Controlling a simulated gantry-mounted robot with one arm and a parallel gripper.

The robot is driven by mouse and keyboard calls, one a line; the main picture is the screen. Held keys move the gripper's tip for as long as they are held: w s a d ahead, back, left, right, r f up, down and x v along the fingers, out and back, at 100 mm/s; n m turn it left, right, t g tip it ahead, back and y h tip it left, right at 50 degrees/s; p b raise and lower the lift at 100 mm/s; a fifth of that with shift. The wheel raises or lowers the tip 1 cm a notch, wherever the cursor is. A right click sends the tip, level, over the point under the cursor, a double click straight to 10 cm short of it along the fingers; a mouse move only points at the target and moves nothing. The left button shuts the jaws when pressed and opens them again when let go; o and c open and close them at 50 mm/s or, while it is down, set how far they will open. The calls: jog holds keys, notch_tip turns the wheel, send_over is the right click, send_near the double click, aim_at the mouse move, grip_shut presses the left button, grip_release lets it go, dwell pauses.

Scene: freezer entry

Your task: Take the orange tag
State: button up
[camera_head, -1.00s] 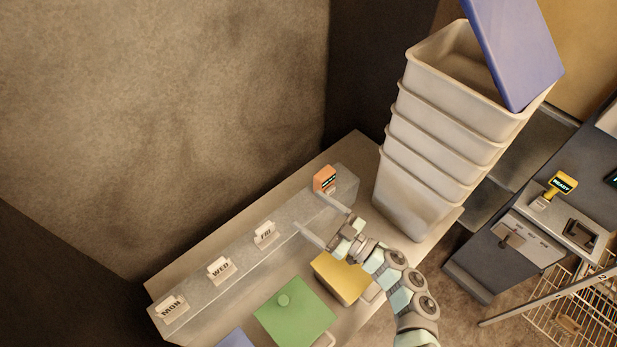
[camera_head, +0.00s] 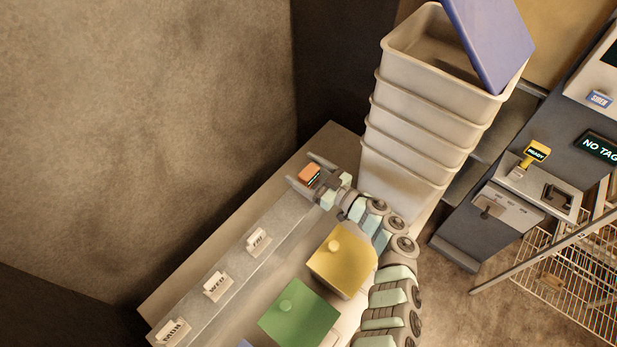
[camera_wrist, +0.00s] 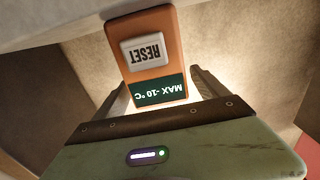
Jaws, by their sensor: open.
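The orange tag (camera_head: 309,174) stands at the far end of the grey ledge in the head view. In the wrist view the orange tag (camera_wrist: 152,55) shows a white RESET label and a dark green strip reading MAX -10 °C, both upside down. My gripper (camera_head: 304,170) is open at the tag, with one finger on each side of it. In the wrist view the fingers of my gripper (camera_wrist: 160,88) stand left and right of the tag's lower end, apparently with gaps. Where the tag meets the ledge is hidden.
White MON (camera_head: 171,331), WED (camera_head: 217,284) and FRI (camera_head: 258,241) cards stand along the ledge. Yellow (camera_head: 342,262) and green (camera_head: 299,318) lidded boxes sit beside it. Stacked white bins (camera_head: 410,150) with a blue lid (camera_head: 490,40) rise close right of my gripper. A machine (camera_head: 530,190) reads READY and NO TAG.

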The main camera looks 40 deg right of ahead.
jog(key=shift+w+a, duration=0.1)
jog(key=shift+w, duration=0.65)
jog(key=shift+c, duration=0.2)
jog(key=c, duration=1.5)
